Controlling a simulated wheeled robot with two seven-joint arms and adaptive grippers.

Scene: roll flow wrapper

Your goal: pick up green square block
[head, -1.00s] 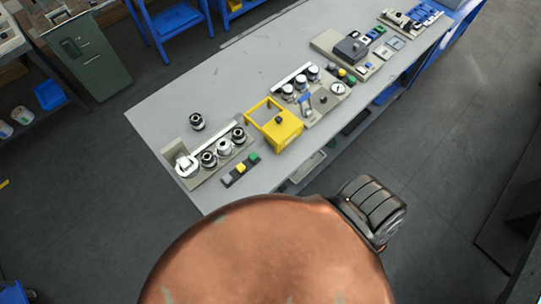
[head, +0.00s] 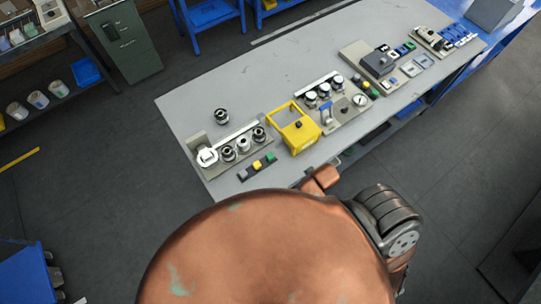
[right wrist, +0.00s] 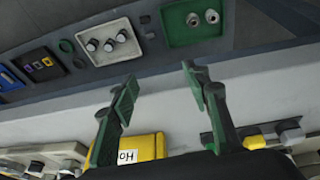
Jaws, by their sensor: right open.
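A small green square block (head: 271,157) sits at the right end of a dark strip near the front edge of the table in the head view. A yellow block (head: 257,166) and a grey block (head: 242,175) share that strip. In the right wrist view my right gripper (right wrist: 158,78) is open with nothing between its fingers. The yellow block (right wrist: 253,142) shows below right of it there. A green patch beside the right finger may be the green block, mostly hidden by that finger. My left gripper is not in view.
A yellow frame-like guard (head: 300,140) stands right of the strip. A base with several rollers (head: 228,152) lies behind the strip, and a loose roller (head: 221,116) stands farther back. The back of the grey table (head: 270,75) is clear.

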